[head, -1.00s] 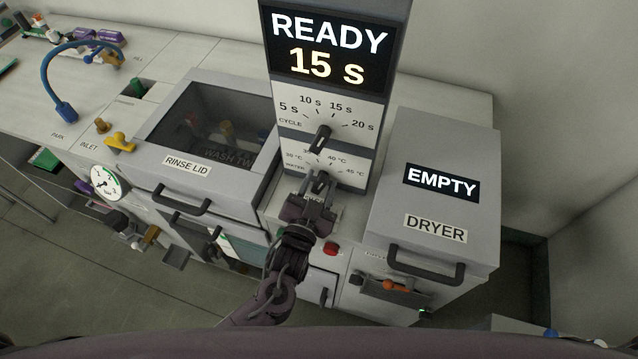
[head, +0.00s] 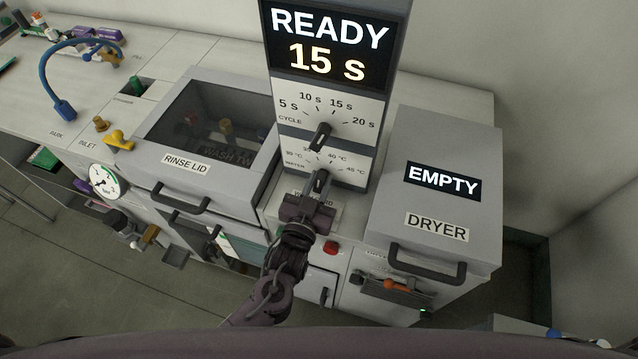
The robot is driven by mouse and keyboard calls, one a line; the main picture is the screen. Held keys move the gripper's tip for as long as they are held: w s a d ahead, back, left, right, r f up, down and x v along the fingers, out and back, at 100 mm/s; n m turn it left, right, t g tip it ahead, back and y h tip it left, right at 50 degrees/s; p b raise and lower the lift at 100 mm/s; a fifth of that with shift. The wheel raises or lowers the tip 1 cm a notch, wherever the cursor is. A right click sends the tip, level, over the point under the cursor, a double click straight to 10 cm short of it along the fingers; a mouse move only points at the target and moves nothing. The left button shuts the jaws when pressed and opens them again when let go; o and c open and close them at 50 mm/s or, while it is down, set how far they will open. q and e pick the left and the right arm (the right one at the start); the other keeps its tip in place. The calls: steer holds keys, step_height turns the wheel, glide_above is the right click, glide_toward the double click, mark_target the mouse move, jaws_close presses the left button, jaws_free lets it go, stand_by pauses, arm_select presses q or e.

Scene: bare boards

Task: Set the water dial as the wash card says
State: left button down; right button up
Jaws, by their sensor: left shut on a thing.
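The water dial (head: 320,181) is the lower dial on the grey control column, marked in °C; 40 °C and 45 °C labels show at its upper right and right. Its pointer stands about upright, tipped slightly right. My left gripper (head: 317,191) is shut on the water dial from the front and hides its lower part. A white card (head: 330,212), with only the end of its lettering showing, lies behind the gripper, mostly covered; I cannot read its setting. My right gripper is not in view.
The cycle dial (head: 320,136) sits just above, under a display (head: 335,50) reading READY 15 s. The rinse lid (head: 205,185) is closed at the left. The dryer (head: 430,190), showing EMPTY, stands at the right. A red button (head: 330,248) is below the column.

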arm_select(q)
steer(key=n, duration=0.4)
steer(key=shift+n+b, duration=0.3)
steer(key=shift+b, duration=0.1)
steer(key=shift+a, duration=0.1)
steer(key=c, duration=1.3)
jaws_free()
steer(key=shift+s+a+f, duration=0.1)
steer(key=shift+s+f, duration=0.05)
steer(key=shift+s, duration=0.25)
steer(key=b+v, duration=0.2)
steer(key=v, duration=0.5)
